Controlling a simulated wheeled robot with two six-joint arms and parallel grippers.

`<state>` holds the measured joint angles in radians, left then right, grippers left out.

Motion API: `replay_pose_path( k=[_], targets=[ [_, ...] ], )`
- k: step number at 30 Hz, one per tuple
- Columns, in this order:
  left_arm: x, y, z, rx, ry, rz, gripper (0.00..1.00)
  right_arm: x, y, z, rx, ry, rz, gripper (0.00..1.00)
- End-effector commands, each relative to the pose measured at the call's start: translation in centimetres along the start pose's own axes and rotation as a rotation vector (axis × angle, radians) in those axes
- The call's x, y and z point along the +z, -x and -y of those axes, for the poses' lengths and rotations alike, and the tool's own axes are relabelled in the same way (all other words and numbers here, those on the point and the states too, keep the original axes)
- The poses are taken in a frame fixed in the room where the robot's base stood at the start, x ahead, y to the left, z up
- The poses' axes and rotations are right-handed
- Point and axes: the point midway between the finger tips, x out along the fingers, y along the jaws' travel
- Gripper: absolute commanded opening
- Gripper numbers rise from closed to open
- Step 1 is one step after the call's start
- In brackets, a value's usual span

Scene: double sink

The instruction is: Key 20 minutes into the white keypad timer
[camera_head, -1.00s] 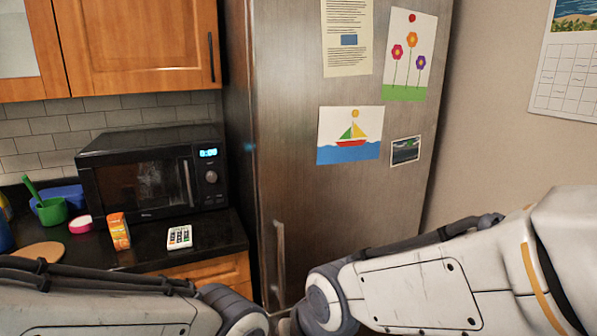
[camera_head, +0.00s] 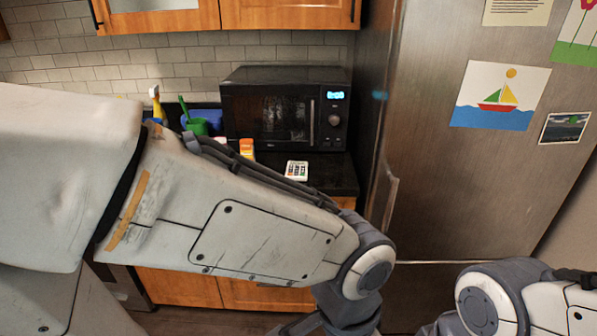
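The white keypad timer (camera_head: 296,170) lies on the dark countertop in front of the microwave, close to the counter's front right. My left arm crosses the view from the left, in front of the counter and below the timer. My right arm shows at the bottom right, in front of the fridge. Neither gripper is in view; both arms run out of the bottom of the picture. Nothing touches the timer as far as I can see.
A black microwave (camera_head: 283,110) stands behind the timer. An orange box (camera_head: 247,148) stands to its left, with a green cup (camera_head: 197,126) and a spray bottle (camera_head: 156,104) further left. The steel fridge (camera_head: 430,150) rises on the right. Bare counter (camera_head: 335,172) lies right of the timer.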

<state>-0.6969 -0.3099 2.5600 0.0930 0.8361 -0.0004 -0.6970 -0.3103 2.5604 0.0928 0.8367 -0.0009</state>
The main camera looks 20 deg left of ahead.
Motion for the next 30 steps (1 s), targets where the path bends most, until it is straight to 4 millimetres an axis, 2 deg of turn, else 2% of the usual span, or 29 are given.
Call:
replay_pose_path(
  k=[11, 14, 15, 30],
  targets=[
    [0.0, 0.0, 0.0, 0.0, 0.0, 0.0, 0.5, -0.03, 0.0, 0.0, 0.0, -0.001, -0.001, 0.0],
    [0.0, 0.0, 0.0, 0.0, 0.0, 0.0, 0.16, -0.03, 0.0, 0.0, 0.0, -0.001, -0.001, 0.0],
    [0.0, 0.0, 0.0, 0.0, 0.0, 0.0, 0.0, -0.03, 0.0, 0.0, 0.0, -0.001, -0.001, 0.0],
    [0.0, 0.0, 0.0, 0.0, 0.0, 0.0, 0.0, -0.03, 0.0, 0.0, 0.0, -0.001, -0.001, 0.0]
  ],
)
